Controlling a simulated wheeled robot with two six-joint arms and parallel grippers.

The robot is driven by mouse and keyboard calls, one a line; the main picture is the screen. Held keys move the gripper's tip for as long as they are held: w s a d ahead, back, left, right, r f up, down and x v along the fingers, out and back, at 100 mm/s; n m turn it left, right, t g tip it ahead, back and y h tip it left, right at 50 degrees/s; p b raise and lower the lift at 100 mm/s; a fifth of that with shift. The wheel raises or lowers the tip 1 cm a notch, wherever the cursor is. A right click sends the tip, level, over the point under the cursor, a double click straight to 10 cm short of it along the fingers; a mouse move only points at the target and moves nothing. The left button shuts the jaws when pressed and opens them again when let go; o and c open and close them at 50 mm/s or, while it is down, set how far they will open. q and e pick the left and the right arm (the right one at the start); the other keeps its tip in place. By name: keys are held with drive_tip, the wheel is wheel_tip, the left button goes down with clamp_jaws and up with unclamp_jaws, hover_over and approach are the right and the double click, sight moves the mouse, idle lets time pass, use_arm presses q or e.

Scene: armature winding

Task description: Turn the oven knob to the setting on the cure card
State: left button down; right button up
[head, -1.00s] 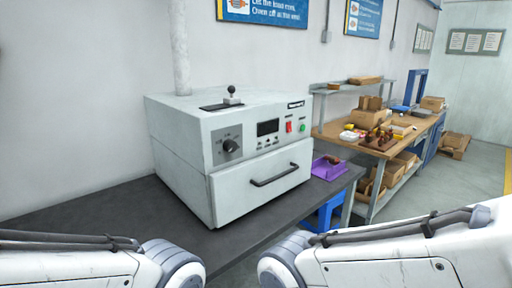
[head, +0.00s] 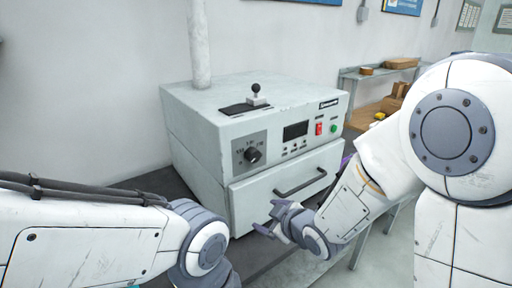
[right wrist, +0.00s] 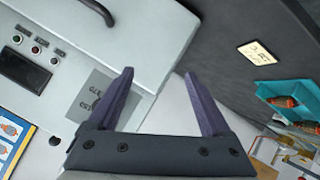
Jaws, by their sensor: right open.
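The oven (head: 200,135) is a pale grey box on a dark bench. Its black knob (head: 252,154) sits on a darker panel at the front left, with small setting marks too blurred to read. My right gripper (head: 264,217) is open and empty, below the knob and in front of the drawer, apart from both. In the right wrist view my open fingers (right wrist: 159,73) show over the oven front; the marked panel (right wrist: 95,98) is partly behind one finger. A cream card (right wrist: 260,52) with unreadable dark writing lies on the dark bench. My left gripper is out of view.
The drawer handle (head: 300,182) juts out right of my right gripper. A lever with a black ball (head: 256,90) stands on the oven's top. A teal tray (right wrist: 285,95) with reddish parts is near the card. Shelving stands at the back right.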

drive_tip(key=w+d+r+n+t+y+p, duration=0.1)
drive_tip(key=w+r+n+t+y+p, duration=0.1)
drive_tip(key=w+r, duration=0.15)
drive_tip(key=t+y+p, duration=0.2)
drive_tip(key=t, duration=0.1)
approach(255, 158)
drive_tip(key=shift+n, duration=0.4)
drive_tip(key=p+x, duration=0.3)
drive_tip(key=x, duration=0.4)
drive_tip(key=shift+w+r, duration=0.1)
drive_tip(key=shift+w, duration=0.1)
drive_tip(key=shift+w+a+p, duration=0.35)
drive_tip(key=shift+w+a, duration=0.05)
drive_tip(key=shift+w, duration=0.2)
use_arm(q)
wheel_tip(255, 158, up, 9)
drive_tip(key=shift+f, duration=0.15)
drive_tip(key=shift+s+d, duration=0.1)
use_arm(e)
clamp_jaws()
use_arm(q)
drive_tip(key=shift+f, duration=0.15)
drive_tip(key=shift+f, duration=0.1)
